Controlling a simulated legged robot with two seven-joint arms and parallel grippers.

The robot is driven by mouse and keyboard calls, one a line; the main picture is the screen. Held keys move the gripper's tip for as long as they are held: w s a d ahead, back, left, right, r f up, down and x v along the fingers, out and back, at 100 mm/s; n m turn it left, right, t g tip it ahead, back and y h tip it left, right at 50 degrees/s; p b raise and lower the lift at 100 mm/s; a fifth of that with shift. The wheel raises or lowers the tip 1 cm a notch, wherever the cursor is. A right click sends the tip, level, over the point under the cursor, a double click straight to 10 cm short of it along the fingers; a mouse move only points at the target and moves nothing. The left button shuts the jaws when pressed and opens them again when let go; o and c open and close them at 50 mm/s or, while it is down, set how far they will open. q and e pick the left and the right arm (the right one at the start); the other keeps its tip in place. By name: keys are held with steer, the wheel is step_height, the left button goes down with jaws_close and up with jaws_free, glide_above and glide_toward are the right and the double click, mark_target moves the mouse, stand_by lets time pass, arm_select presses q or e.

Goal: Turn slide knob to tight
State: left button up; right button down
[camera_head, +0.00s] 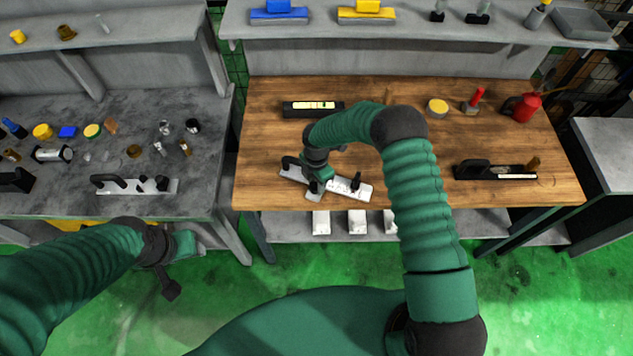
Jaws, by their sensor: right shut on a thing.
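A metal plane-like tool (347,190) with a pale flat plate lies slightly tilted in the picture near the front of the wooden bench. My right gripper (317,187) points down over the middle of the tool and is shut on a part there, seemingly the slide knob. The fingers and arm hide that part, so its turn position cannot be read. My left gripper (170,289) hangs over the floor, away from both benches; its jaws are too small and dark to judge.
The wooden bench (265,115) also holds a black spirit level (312,108), a yellow tin (437,106), a red-handled tool (475,98), a red oil can (526,106) and another black plane (494,172). The left grey bench (205,130) carries several small parts.

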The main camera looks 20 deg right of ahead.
mark_target(316, 184)
steer(key=c, duration=0.9)
jaws_free()
steer(key=shift+c, duration=0.2)
steer(key=shift+r, duration=0.25)
step_height(316, 184, up, 16)
steer(key=b, duration=0.3)
steer(key=shift+r+b, duration=0.15)
steer(key=shift+b, duration=0.2)
